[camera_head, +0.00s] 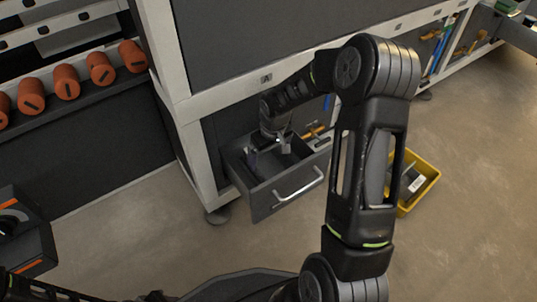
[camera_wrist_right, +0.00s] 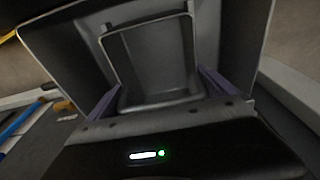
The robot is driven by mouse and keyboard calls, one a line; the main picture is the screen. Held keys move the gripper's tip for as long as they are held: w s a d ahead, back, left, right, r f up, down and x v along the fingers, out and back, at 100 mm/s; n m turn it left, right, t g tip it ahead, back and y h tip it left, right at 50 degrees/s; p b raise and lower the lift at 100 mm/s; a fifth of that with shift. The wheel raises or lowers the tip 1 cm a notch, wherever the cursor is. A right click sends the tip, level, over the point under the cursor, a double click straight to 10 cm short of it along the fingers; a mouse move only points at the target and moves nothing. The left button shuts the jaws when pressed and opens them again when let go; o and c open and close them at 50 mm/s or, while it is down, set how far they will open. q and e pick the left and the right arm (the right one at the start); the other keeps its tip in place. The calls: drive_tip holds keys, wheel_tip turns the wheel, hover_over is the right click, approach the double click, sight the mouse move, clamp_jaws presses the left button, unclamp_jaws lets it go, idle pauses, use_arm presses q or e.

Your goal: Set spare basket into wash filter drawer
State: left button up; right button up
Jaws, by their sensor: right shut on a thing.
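The filter drawer (camera_head: 262,205) is pulled out below the dark cabinet, its bar handle at the front. My right gripper (camera_head: 268,148) reaches down into the drawer. In the right wrist view the grey basket (camera_wrist_right: 152,62) lies between the two purple fingers of my right gripper (camera_wrist_right: 160,97), which is shut on it. The drawer's pale rim (camera_wrist_right: 35,62) surrounds the basket, so it is inside the drawer's opening. Whether its underside touches the drawer floor is hidden. In the head view the gripper mostly hides the basket. My left gripper is not in view.
A yellow bin (camera_head: 426,172) stands on the floor right of the drawer, partly behind my right arm. Orange cylinders (camera_head: 67,83) line a shelf at left. Tools (camera_head: 437,48) hang in the unit at right. The floor before the drawer is clear.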

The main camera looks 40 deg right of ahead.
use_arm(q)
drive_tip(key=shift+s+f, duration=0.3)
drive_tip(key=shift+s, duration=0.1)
use_arm(e)
drive_tip(key=shift+f, duration=0.3)
drive_tip(key=o, duration=1.4)
drive_tip(key=shift+r, duration=0.1)
drive_tip(key=shift+c, duration=0.2)
use_arm(q)
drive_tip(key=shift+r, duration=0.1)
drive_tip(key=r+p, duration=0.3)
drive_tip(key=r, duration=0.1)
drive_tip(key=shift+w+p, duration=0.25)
drive_tip(key=shift+p, duration=0.15)
use_arm(e)
wheel_tip(320, 180, up, 8)
drive_tip(key=s, duration=0.1)
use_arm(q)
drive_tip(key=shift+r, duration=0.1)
